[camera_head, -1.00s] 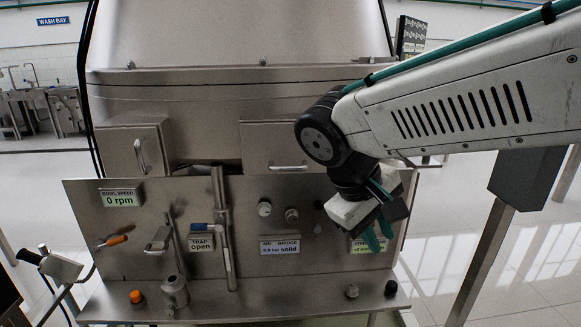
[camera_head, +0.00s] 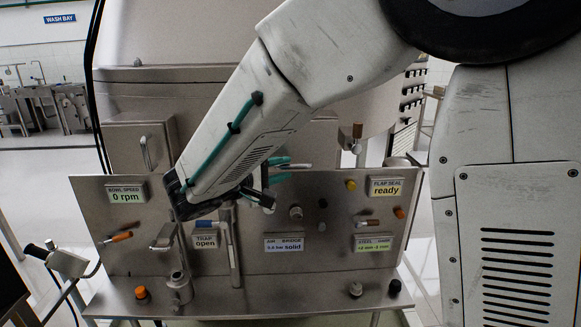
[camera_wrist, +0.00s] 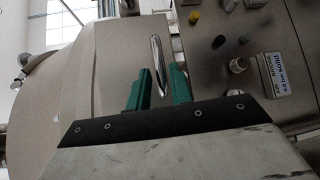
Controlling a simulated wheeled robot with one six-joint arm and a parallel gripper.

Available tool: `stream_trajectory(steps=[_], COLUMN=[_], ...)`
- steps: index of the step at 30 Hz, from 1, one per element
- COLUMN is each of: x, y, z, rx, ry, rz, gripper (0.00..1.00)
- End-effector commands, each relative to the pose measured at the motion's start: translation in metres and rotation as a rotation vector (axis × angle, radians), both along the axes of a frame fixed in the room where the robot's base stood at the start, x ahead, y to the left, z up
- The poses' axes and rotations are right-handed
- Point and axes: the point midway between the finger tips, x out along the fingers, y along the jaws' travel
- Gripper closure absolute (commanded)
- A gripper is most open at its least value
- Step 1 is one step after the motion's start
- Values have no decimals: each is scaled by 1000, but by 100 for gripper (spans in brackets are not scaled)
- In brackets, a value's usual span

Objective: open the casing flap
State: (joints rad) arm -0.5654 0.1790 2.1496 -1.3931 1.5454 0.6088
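The casing flap (camera_wrist: 120,60) is a steel panel with a bar handle (camera_wrist: 158,62). In the head view my arm covers most of the flap, and only a bit of the handle (camera_head: 302,166) shows beside the green fingertips. My gripper (camera_wrist: 161,82) has its two green fingers apart, with the near end of the handle between them in the wrist view. I cannot tell if the fingers touch it. In the head view the gripper (camera_head: 284,170) is at the handle, in front of the machine. The flap looks closed.
Below is a control panel (camera_head: 340,215) with knobs, valves and labels. The flap seal label (camera_head: 386,187) reads ready, the bowl speed label (camera_head: 125,194) 0 rpm, the trap label (camera_head: 205,241) open. A box with a vertical handle (camera_head: 147,152) is at left. A shelf (camera_head: 240,305) juts out below.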

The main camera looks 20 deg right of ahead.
Motion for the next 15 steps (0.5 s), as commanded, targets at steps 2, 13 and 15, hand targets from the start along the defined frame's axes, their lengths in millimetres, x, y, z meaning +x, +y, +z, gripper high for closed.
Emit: stream_trajectory(steps=[2, 13, 15], x=[5, 15, 14], y=[-12, -31, -30], z=[-2, -5, -5], rx=[0, 0, 0], ry=[2, 1, 1], rz=[-3, 0, 0], gripper=[78, 78, 78])
